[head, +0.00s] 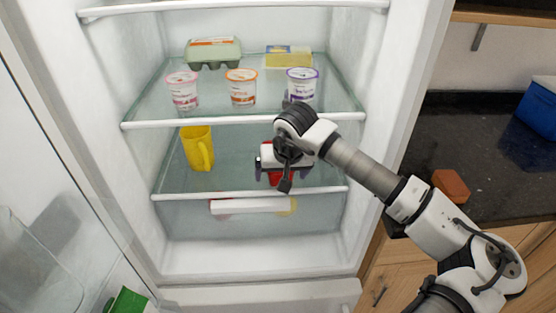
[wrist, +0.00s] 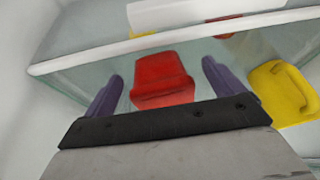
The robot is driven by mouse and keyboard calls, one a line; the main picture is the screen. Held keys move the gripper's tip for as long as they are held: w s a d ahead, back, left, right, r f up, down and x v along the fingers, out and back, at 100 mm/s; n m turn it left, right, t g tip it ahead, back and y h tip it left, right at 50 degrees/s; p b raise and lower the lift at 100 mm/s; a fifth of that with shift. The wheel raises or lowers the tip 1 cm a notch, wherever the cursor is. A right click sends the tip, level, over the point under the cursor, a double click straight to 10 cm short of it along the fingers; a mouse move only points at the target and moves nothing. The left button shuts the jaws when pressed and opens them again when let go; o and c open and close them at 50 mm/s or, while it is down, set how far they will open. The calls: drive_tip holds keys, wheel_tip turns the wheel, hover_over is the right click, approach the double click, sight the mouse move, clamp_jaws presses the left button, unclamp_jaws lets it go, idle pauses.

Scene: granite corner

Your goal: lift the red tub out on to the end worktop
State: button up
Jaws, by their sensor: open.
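The red tub (wrist: 162,80) is on the fridge's middle glass shelf (head: 228,178). In the head view it is mostly hidden behind my wrist, with a red part (head: 274,179) showing. My gripper (head: 284,170) reaches into the fridge at that shelf. In the wrist view its two purple fingers stand apart, one on each side of the tub, with visible gaps; my gripper (wrist: 163,72) is open and not closed on it. The dark granite worktop (head: 440,135) is outside the fridge at the right.
A yellow jug (head: 197,149) stands left of the tub; it also shows in the wrist view (wrist: 280,92). Several pots, an egg box (head: 213,52) and a yellow pack (head: 288,57) are above. A reddish block (head: 451,186) and blue crate (head: 540,108) sit on the worktop, with free room between.

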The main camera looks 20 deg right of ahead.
drive_tip(key=shift+w+f, duration=0.25)
drive_tip(key=shift+f, duration=0.3)
drive_tip(key=c, duration=1.2)
drive_tip(key=shift+c, duration=0.4)
drive_tip(key=shift+r+b, duration=0.1)
drive_tip(key=shift+b, duration=0.25)
